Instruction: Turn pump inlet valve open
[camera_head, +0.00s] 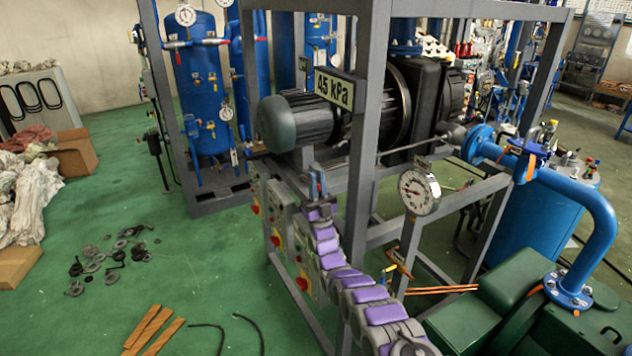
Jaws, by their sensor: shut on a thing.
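My gripper (316,186) is at the far end of my purple and grey arm, small in the picture. It is beside the grey frame, below and in front of the dark pump motor (300,122). Its jaws are closed at what looks like the pump inlet valve handle. The handle is mostly hidden by the jaws and my arm, so its angle cannot be told. A sign reading 45 kPa (334,88) hangs above on the frame. A round white-faced gauge (419,191) stands to the right of my arm.
Grey frame posts (367,130) stand close around my arm. Control boxes with red buttons (282,225) sit just left of it. A blue pipe (590,215) and green machine (500,300) are at right. Loose black parts (105,262) and wooden strips (153,330) lie on the green floor.

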